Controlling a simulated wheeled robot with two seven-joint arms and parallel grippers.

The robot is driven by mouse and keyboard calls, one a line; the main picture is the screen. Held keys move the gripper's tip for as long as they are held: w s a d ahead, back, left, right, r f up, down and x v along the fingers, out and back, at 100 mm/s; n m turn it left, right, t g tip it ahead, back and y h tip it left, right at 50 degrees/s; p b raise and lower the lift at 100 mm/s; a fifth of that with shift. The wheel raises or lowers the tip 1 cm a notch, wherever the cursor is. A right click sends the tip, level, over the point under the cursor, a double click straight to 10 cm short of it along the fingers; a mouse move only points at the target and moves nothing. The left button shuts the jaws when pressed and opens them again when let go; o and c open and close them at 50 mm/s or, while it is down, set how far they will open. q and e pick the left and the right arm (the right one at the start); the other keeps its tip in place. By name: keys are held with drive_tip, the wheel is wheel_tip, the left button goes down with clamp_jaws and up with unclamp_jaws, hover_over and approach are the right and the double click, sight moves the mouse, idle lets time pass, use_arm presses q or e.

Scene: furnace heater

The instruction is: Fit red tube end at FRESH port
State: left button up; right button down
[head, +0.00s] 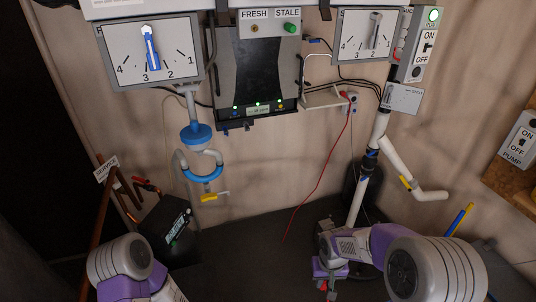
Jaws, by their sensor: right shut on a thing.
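The FRESH port (254,28) is a small brass-coloured fitting at the top left of the dark panel (256,70), beside a green fitting (291,28) under STALE. Nothing is attached to the FRESH port. A thin red line (320,178), perhaps the red tube, hangs from a wall fitting and runs down left; its lower end fades near the dark floor. My right gripper (327,282) is low in the picture, well below the panel. It is shut on a small red piece (323,287), mostly hidden by the fingers. My left gripper is outside the picture.
Two dials (125,60) (350,48) flank the panel. A blue-collared pipe (196,135) hangs at left, and a white pipe (398,155) at right. A dark meter (176,230) stands lower left. The wall below the panel is mostly open.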

drive_tip(key=w+a+r+n+t+y+p, duration=0.1)
drive_tip(key=w+a+r+t+p, duration=0.2)
drive_tip(key=w+r, duration=0.5)
drive_tip(key=w+a+r+t+y+p, duration=0.1)
drive_tip(key=w+a+r+t+p, duration=0.25)
drive_tip(key=r, duration=0.85)
drive_tip(key=w+a+r+n+t+y+p, duration=0.1)
drive_tip(key=w+a+r+t+p, duration=0.25)
drive_tip(key=w+r, duration=0.5)
drive_tip(key=a+r+t+y+p, duration=0.1)
drive_tip(key=a+r+t+p, duration=0.1)
drive_tip(key=r, duration=0.8)
drive_tip(key=w+a+r+t+p, duration=0.1)
drive_tip(key=a+r+t+p, duration=0.1)
drive_tip(key=r, duration=0.9)
drive_tip(key=w+a+r+t+y+p, duration=0.1)
drive_tip(key=a+r+t+p, duration=0.1)
drive_tip(key=r, duration=0.9)
drive_tip(key=shift+r+t+y+p, duration=0.3)
drive_tip(key=shift+t+p, duration=0.1)
drive_tip(key=shift+p, duration=0.45)
drive_tip(key=shift+f, duration=0.1)
drive_tip(key=shift+p+x, duration=0.95)
drive_tip(key=shift+x, duration=1.55)
